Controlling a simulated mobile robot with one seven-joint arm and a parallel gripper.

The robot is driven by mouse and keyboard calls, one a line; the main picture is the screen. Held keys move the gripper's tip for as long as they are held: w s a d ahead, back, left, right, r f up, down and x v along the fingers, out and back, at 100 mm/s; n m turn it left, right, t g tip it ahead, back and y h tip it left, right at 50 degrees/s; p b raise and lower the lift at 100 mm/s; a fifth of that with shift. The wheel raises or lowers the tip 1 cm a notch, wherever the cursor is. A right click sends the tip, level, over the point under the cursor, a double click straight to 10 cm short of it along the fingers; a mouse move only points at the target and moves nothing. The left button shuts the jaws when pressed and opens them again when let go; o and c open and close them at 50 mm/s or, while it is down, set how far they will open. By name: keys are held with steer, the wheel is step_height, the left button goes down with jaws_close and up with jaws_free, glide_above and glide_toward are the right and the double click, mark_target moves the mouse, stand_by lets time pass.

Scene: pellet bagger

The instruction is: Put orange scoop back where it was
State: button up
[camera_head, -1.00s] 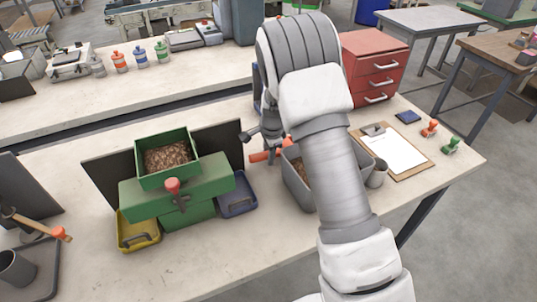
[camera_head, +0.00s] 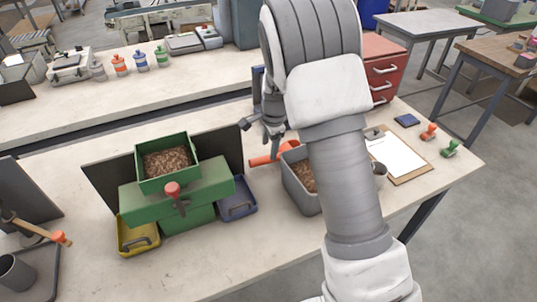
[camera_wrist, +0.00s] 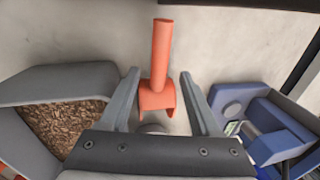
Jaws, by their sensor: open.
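The orange scoop (camera_head: 264,160) lies on the table beside the grey bin (camera_head: 302,199), its handle pointing left in the head view. My gripper (camera_head: 258,131) is open and empty above it. In the wrist view the scoop (camera_wrist: 160,58) shows beyond and between the two spread fingers of my gripper (camera_wrist: 159,74), with its handle pointing away. The scoop is not gripped; the exact height gap cannot be told. The grey bin (camera_wrist: 55,80) holds brown pellets and shows at left in the wrist view.
A green bagger (camera_head: 135,199) with a pellet hopper, a yellow tray (camera_head: 138,244) and a blue tray (camera_head: 238,207) stands to the left. A blue device (camera_wrist: 265,118) is close on the right in the wrist view. A clipboard (camera_head: 398,157) lies right of my arm.

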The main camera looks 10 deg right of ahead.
steer(key=s+d+r+n+t, duration=0.1)
steer(key=s+d+r+n, duration=0.15)
steer(key=s+r, duration=0.6)
steer(key=s+d+r+n, duration=0.1)
steer(key=s+r+n, duration=0.4)
steer(key=r, duration=0.6)
steer(key=s+d+r+n+t, duration=0.2)
steer(key=s+n, duration=0.5)
steer(key=s, duration=1.1)
steer(key=shift+s+d+r+h, duration=0.3)
steer(key=shift+s+d+r, duration=0.1)
steer(key=shift+d+r, duration=0.25)
steer(key=shift+a, duration=0.1)
